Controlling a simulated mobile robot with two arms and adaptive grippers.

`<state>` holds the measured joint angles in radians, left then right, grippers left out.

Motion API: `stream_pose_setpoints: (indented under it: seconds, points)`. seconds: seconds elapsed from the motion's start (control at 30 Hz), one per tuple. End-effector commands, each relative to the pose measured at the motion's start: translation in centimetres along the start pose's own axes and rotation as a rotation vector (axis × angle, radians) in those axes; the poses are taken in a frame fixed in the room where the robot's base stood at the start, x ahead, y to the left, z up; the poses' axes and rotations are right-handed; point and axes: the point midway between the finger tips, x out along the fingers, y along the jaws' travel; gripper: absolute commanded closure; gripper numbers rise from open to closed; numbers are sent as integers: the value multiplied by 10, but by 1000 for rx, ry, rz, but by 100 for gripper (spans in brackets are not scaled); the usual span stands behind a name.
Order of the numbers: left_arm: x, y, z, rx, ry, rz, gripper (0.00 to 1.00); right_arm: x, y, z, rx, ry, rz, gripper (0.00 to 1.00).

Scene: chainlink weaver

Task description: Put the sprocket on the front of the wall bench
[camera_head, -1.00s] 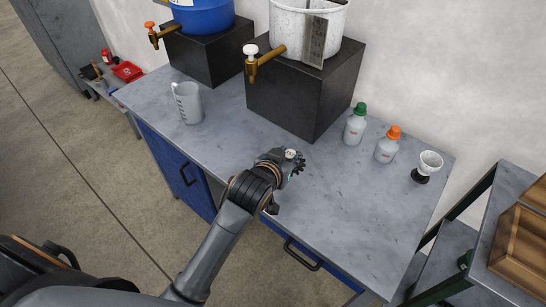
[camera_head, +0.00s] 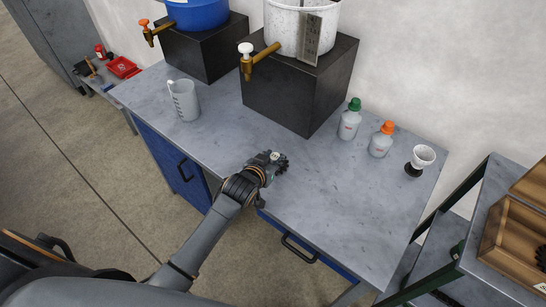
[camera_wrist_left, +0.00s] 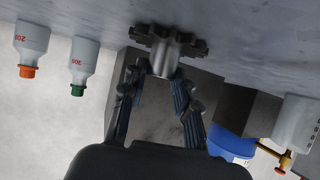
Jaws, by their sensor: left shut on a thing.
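The sprocket (camera_wrist_left: 178,42) is a dark grey toothed wheel with a lighter round hub. My left gripper (camera_wrist_left: 162,88) is shut on the hub, with its fingers on either side of it in the wrist view. In the head view the left gripper (camera_head: 272,168) is low over the front part of the wall bench (camera_head: 335,215), and the dark teeth of the sprocket (camera_head: 282,163) show at its tip. The sprocket is at or just above the grey bench top; I cannot tell whether it touches. My right gripper is not in view.
A measuring jug (camera_head: 184,101) stands to the left. Black blocks (camera_head: 290,97) carry buckets with taps at the back. The bench's right front is clear.

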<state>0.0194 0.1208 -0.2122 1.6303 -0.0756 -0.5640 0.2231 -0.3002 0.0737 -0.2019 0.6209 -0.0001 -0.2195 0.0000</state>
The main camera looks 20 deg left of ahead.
Motion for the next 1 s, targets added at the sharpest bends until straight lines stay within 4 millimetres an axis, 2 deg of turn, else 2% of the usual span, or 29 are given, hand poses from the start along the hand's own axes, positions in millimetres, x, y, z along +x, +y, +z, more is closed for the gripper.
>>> stream_pose_setpoints:
  seconds: [0.13, 0.17, 0.27, 0.67, 0.77, 1.0]
  points:
    - [1, 0, 0, 0, 5, 0, 100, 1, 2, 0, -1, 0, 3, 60]
    - [1, 0, 2, 0, 0, 0, 68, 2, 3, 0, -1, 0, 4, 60]
    - [1, 0, 2, 0, 0, 0, 48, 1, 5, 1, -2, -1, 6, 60]
    - [-3, 0, 1, 1, -1, 0, 47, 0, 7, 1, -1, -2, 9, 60]
    - [-14, 0, 1, 1, 0, 0, 47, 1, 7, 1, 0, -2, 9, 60]
    - [-61, 0, 1, 1, 0, 0, 47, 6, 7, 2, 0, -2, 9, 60]
